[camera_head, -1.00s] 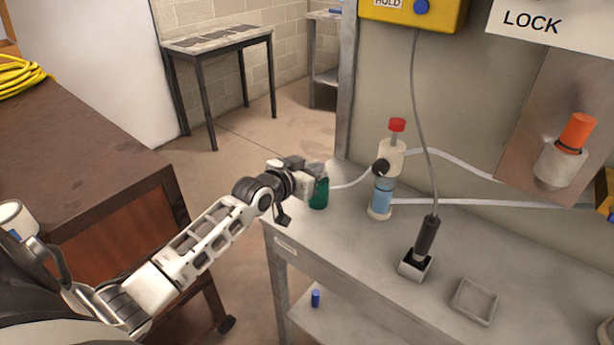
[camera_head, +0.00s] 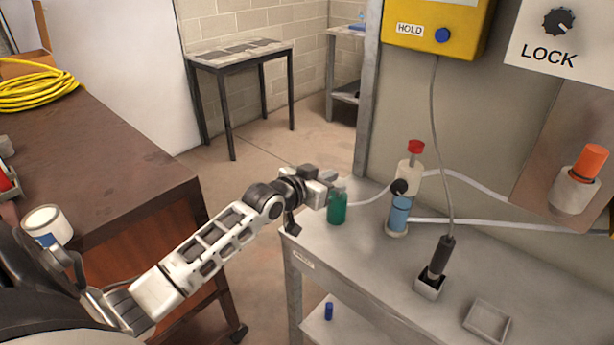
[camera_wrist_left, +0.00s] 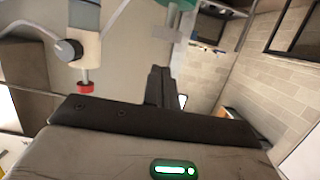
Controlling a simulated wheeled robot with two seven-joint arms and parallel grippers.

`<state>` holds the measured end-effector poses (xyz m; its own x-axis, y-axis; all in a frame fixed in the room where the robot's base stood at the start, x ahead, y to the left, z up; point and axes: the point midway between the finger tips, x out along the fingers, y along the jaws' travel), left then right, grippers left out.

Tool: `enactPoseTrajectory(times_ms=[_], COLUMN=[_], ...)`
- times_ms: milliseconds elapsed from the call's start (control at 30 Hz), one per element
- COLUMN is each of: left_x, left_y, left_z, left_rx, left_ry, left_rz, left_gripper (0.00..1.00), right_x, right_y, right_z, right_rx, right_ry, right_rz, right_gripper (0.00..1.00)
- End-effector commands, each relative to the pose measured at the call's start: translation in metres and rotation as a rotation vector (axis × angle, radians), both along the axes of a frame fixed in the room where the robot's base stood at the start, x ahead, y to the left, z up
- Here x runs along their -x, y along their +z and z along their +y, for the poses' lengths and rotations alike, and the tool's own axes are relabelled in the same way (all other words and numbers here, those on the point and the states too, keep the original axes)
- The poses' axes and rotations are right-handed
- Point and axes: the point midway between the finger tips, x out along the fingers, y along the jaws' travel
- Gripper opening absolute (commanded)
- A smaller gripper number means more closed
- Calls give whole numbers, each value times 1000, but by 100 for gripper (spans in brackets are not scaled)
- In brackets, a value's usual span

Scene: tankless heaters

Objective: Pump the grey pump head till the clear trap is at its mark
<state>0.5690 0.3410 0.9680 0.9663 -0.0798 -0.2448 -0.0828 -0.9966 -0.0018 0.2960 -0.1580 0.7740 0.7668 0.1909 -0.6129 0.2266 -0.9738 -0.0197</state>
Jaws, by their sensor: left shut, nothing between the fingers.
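The clear trap (camera_head: 410,172) is an upright cylinder with blue liquid (camera_head: 399,213) in its lower part, a red cap and a black round knob on its side. Any mark on it is too small to make out. To its left stands a green bottle (camera_head: 337,209) at the bench's left end. The grey pump head is mostly hidden by my left gripper (camera_head: 329,177), which is shut and empty at the bottle's top; I cannot tell if they touch. In the left wrist view the trap (camera_wrist_left: 84,42) appears upside down, beside my shut fingers (camera_wrist_left: 160,84). My right gripper is out of view.
White hoses run right from the trap along the wall. A black-handled tool (camera_head: 440,256) stands in a socket, with a cord up to a yellow box (camera_head: 438,25). A shallow square tray (camera_head: 487,322) is at the front. Bench (camera_head: 360,268) space between is clear.

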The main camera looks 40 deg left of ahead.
Motion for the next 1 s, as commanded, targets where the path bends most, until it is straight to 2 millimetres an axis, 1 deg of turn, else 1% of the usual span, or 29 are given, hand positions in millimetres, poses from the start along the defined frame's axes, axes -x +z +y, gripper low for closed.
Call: enactPoseTrajectory(times_ms=[33,200,300,400,567,1000], left_x=[14,47,60,68,72,71], left_y=[-1,9,12,15,18,18], left_z=[1,4,5,6,6,6], left_rx=[-2,-2,0,0,0,0], left_ry=[-1,-1,0,0,0,0], left_rz=[2,-1,-2,-3,-4,-5], left_gripper=[0,0,0,0,0,0], right_x=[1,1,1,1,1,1], right_y=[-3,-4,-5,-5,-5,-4], right_z=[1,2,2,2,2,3], right_rx=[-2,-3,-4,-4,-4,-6], right_ry=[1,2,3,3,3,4], right_rz=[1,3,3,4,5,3], right_gripper=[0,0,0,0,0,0])
